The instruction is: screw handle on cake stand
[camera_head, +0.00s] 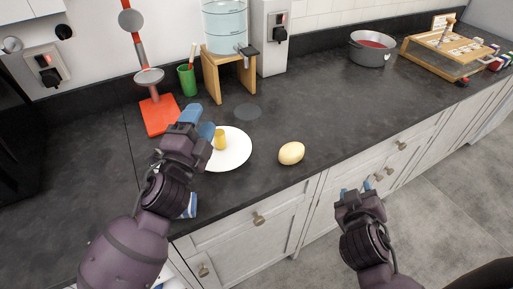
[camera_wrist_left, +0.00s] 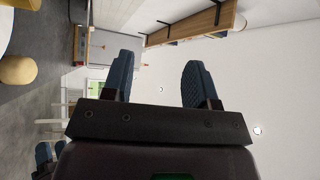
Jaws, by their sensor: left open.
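A round white plate (camera_head: 238,149), which looks like the cake stand, lies on the dark counter with a short yellow post (camera_head: 220,139) on it. A pale yellow egg-shaped piece (camera_head: 291,153) lies apart to its right; I cannot tell if it is the handle. A yellow rounded piece also shows at the left of the left wrist view (camera_wrist_left: 17,70). My left gripper (camera_head: 198,121) is open and empty, above the plate's left side and partly covering it. Its blue fingers are apart in the wrist view (camera_wrist_left: 158,62). My right gripper (camera_head: 355,188) is open and empty, in front of the drawers.
A red-based stand (camera_head: 160,115), a green cup (camera_head: 187,80) and a water dispenser on a wooden stand (camera_head: 228,75) are behind. A grey pot (camera_head: 371,48) and a wooden rack (camera_head: 445,55) stand at the far right. The counter right of the egg-shaped piece is clear.

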